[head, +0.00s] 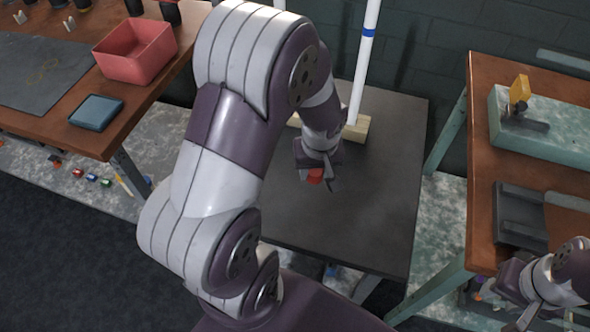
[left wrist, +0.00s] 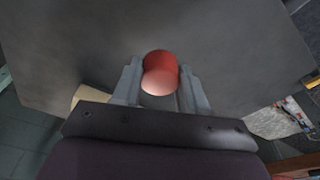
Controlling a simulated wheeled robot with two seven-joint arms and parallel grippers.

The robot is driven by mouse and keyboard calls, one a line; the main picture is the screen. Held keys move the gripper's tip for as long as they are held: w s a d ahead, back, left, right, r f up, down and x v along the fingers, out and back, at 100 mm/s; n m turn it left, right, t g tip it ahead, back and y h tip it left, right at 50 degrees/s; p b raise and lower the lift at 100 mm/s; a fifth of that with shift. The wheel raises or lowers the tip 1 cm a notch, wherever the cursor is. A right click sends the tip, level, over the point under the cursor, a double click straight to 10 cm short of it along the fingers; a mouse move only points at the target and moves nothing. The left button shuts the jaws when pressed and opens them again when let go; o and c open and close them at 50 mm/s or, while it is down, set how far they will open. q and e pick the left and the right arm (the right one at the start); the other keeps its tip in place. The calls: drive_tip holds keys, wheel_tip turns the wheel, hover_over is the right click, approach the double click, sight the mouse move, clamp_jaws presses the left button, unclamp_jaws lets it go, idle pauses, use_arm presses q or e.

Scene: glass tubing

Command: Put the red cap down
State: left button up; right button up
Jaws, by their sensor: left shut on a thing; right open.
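The red cap (left wrist: 160,72) is between the fingers of my left gripper (left wrist: 158,88) in the left wrist view, with one finger on each side of it. In the head view the red cap (head: 315,176) shows as a small red patch at the tip of my left gripper (head: 318,182), partly covered by the fingers. The gripper is over the dark table (head: 370,220); I cannot tell how far the cap is above its top. My right gripper (head: 530,315) is at the lower right corner of the head view, open, beside the right bench.
A white tube with a blue band (head: 364,60) stands upright in a wooden base (head: 356,130) behind my left gripper. A red bin (head: 135,52) and blue box (head: 96,112) sit on the left bench. The right bench (head: 490,100) holds a green block and tray. The dark table's front is clear.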

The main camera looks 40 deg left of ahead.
use_arm(q)
hover_over(295, 178)
drive_tip(key=f, duration=0.4)
drive_tip(key=shift+s+d, duration=0.25)
drive_tip(key=shift+d, duration=0.1)
drive_tip(key=shift+s+a+f, duration=0.1)
drive_tip(key=shift+a+f, duration=0.05)
drive_tip(key=shift+a, duration=0.1)
wheel_tip(295, 178, down, 4)
drive_tip(key=shift+b, duration=0.65)
use_arm(e)
drive_tip(key=shift+w+f, duration=0.25)
drive_tip(key=shift+f, duration=0.45)
